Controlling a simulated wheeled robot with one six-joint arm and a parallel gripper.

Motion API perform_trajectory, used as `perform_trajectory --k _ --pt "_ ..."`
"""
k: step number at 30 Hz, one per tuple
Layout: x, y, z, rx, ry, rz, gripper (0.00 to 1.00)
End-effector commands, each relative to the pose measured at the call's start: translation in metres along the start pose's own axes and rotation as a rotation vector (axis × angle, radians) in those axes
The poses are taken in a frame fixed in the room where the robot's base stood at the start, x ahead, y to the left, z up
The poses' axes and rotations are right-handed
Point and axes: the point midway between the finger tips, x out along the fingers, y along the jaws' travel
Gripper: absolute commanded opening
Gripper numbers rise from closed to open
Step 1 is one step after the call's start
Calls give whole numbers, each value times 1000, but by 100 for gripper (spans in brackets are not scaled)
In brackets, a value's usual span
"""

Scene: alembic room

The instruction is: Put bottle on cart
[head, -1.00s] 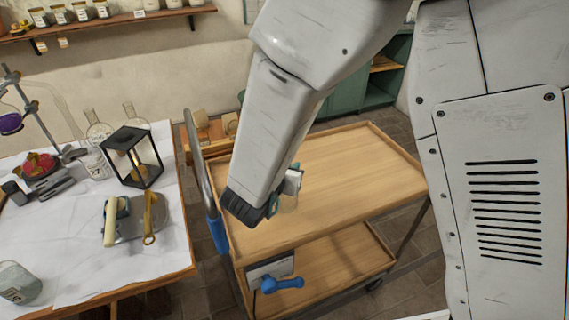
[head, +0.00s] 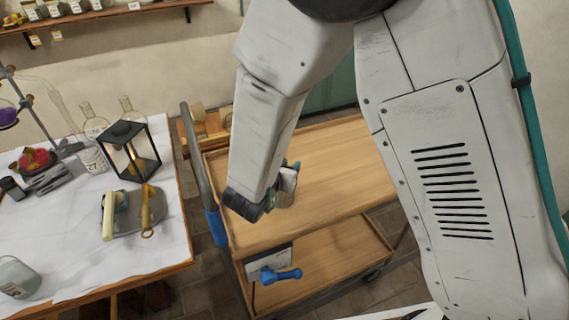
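The wooden two-shelf cart (head: 335,165) stands right of the table. My gripper (head: 285,190) is over the left part of its top shelf, mostly hidden behind my arm. A small pale, partly clear thing shows at the gripper; I cannot tell whether it is a bottle, nor whether the fingers are shut on it or it touches the shelf. Clear glass bottles (head: 94,124) stand at the back of the table, with a labelled jar-like bottle (head: 93,157) in front of them. Another glass jar (head: 17,278) is at the table's front left.
The table (head: 75,240) with white paper also holds a black lantern (head: 129,152), a tray (head: 135,219) with tools, and a lab stand. A blue object (head: 280,275) lies on the cart's lower shelf. The cart's handle (head: 203,170) rises at its left end. The visible top shelf is bare.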

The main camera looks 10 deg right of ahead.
Motion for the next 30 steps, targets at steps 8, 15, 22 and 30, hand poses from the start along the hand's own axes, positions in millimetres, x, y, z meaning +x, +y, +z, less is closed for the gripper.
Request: perform_trajectory --k 8,15,22,30 --pt "0 0 -1 0 0 0 43" --pt "-28 -1 -3 0 0 -4 43" --pt "-79 -1 -3 0 0 -6 43" --pt "-116 0 -3 1 0 -2 43"
